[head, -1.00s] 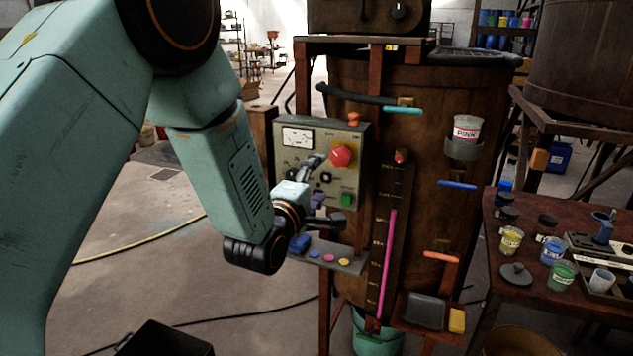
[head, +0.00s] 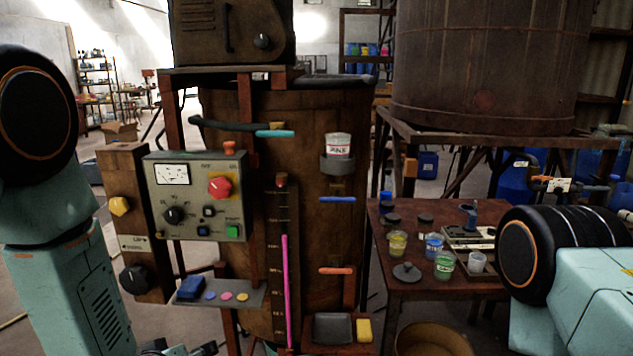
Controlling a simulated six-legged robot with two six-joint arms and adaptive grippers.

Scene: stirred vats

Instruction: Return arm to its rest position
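My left arm comes in from the left in the head view and hangs down at the left edge. My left gripper (head: 192,349) shows only in part at the bottom edge, below the small shelf, and is cut off by the frame. I cannot tell whether it is open or shut. My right arm shows at the right edge, and its gripper is out of view. The control panel (head: 197,222) with a gauge, a red button (head: 219,187), a black knob and a green button stands clear of both arms.
A wooden vat (head: 228,100) stands behind the panel. A small shelf (head: 244,298) holds a blue block and coloured discs. A table (head: 395,288) with paint jars stands right of the vat, close to my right arm. A wooden post (head: 128,215) bears a yellow knob.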

